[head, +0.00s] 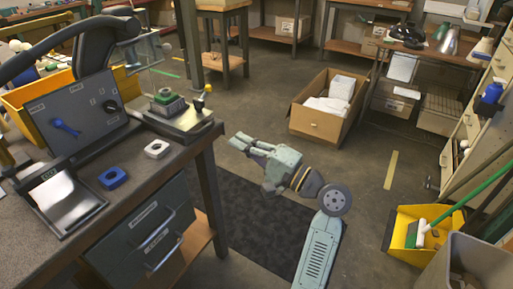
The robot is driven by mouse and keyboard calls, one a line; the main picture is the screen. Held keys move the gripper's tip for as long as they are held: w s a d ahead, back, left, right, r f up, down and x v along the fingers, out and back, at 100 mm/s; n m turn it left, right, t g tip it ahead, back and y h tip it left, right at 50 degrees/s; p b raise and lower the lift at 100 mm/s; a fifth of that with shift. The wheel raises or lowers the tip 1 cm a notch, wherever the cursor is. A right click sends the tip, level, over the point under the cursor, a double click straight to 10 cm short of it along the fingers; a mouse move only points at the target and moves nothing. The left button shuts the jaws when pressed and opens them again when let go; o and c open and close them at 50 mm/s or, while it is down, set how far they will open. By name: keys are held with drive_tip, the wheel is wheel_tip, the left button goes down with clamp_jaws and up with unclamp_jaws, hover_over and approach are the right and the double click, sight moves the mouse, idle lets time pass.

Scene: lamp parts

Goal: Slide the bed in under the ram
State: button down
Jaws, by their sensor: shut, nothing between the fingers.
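The bed looks to be the flat metal plate (201,114) at the bench's right corner, with a green and dark block (168,102) on it. A small yellow-topped knob (208,88) stands at its far right end. A black curved machine arm (98,38) rises at the upper left. I cannot make out the ram for certain, or how far the bed is from it. My gripper (239,144) is shut and empty, out over the floor to the right of the bench, apart from the bed.
A grey panel (82,118) with a blue lever and a black knob stands left of the bed. An open cardboard box (314,123) stands on the floor beyond my gripper.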

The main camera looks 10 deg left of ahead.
drive_tip(key=p, duration=0.2)
approach(194, 123)
wheel_tip(194, 123, up, 2)
drive_tip(key=a, duration=0.1)
drive_tip(key=shift+w+a+r, duration=0.1)
drive_tip(key=shift+w+a, duration=0.15)
drive_tip(key=shift+w, duration=0.2)
drive_tip(key=x, duration=0.2)
drive_tip(key=f+x, duration=0.1)
drive_tip(key=x, duration=0.5)
drive_tip(key=shift+a+f, duration=0.2)
drive_tip(key=shift+a, duration=0.1)
drive_tip(key=shift+d, duration=0.1)
